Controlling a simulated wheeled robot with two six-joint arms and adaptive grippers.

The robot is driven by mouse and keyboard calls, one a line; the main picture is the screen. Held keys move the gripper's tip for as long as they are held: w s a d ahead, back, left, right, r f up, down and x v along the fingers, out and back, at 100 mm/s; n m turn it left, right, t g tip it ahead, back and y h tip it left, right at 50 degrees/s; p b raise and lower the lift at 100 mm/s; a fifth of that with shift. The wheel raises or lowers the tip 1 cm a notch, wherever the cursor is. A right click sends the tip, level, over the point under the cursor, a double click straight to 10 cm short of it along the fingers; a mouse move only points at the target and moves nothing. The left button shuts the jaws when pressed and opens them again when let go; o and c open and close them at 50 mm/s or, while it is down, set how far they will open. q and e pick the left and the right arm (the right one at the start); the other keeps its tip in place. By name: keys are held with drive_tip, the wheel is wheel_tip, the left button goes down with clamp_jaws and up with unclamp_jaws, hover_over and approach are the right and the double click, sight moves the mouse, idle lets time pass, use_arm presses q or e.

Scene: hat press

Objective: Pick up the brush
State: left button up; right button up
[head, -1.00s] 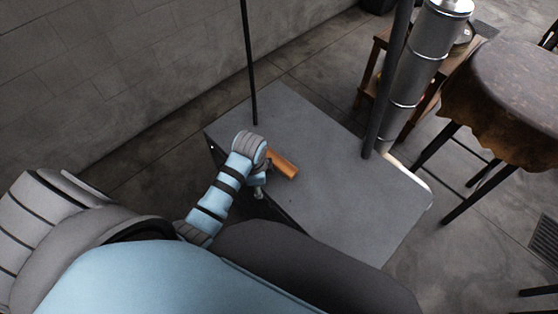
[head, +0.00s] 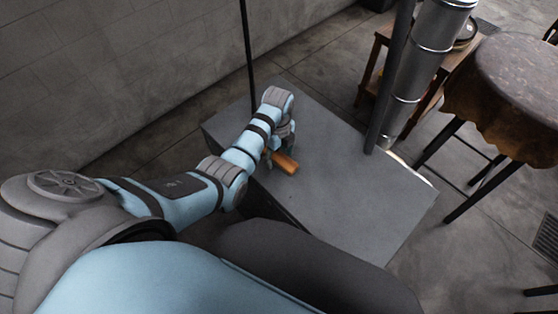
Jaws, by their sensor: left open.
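The brush (head: 286,163) shows as an orange-brown wooden piece lying on the grey tabletop, near its front left edge. Its left end is hidden behind my left gripper (head: 270,158). My left arm reaches in from the left and its gripper points down at the brush's left end. The gripper is open, but its fingers are small and partly covered by my wrist. I cannot tell whether they touch the brush. My right gripper is not in view.
The grey tabletop (head: 350,200) is clear around the brush. A thin dark post (head: 248,50) rises at its back left, and a thicker post (head: 388,85) beside a metal pipe (head: 425,60) at its right. A round stool-like table (head: 510,75) stands further right.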

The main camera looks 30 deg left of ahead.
use_arm(q)
drive_tip(key=shift+f, duration=0.6)
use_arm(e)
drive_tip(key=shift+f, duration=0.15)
use_arm(q)
drive_tip(key=c, duration=1.3)
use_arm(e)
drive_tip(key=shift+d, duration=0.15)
use_arm(q)
drive_tip(key=shift+r, duration=0.1)
